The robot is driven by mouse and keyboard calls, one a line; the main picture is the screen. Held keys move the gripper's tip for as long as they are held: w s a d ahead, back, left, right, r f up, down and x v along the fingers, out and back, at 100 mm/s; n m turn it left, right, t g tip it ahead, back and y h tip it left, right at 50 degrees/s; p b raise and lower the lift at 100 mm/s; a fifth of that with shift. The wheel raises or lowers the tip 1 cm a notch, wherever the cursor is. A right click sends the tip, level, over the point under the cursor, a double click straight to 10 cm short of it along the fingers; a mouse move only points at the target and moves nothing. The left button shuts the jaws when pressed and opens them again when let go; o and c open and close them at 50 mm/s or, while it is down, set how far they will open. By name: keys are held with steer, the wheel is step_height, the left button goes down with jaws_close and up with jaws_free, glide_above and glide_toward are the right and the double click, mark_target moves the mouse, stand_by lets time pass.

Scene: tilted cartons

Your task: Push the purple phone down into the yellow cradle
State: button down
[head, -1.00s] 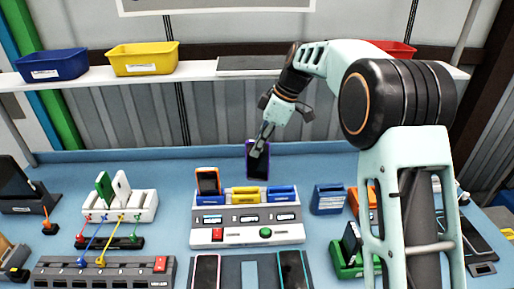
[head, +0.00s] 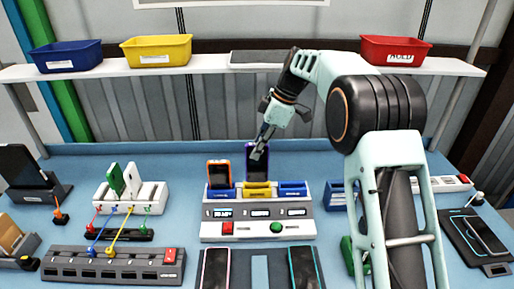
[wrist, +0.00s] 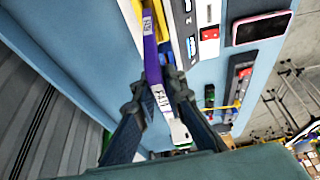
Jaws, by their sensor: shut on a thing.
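The purple phone (head: 264,173) is upright in the head view, dark-faced with a purple edge. My gripper (head: 259,151) is shut on its upper part. The yellow cradle (head: 257,190) is the middle slot of the white and grey dock. The phone's lower end is right at the back of the cradle in the picture; whether it is inside or just behind it I cannot tell. In the wrist view the purple phone (wrist: 152,62) shows edge-on between my fingers, with a white label.
An orange phone (head: 218,173) stands in the dock's left slot; the right blue cradle (head: 293,188) is empty. A white rack (head: 152,197) with cables stands left. Flat phones lie in front of the dock.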

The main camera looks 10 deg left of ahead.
steer(key=shift+f+b, duration=1.7)
steer(key=shift+f, duration=1)
steer(key=shift+f+b, duration=0.35)
steer(key=shift+f, duration=0.2)
steer(key=c, duration=1.9)
jaws_free()
steer(key=o, duration=0.4)
steer(key=shift+r, duration=0.1)
step_height(320, 180, up, 7)
steer(key=p, duration=0.5)
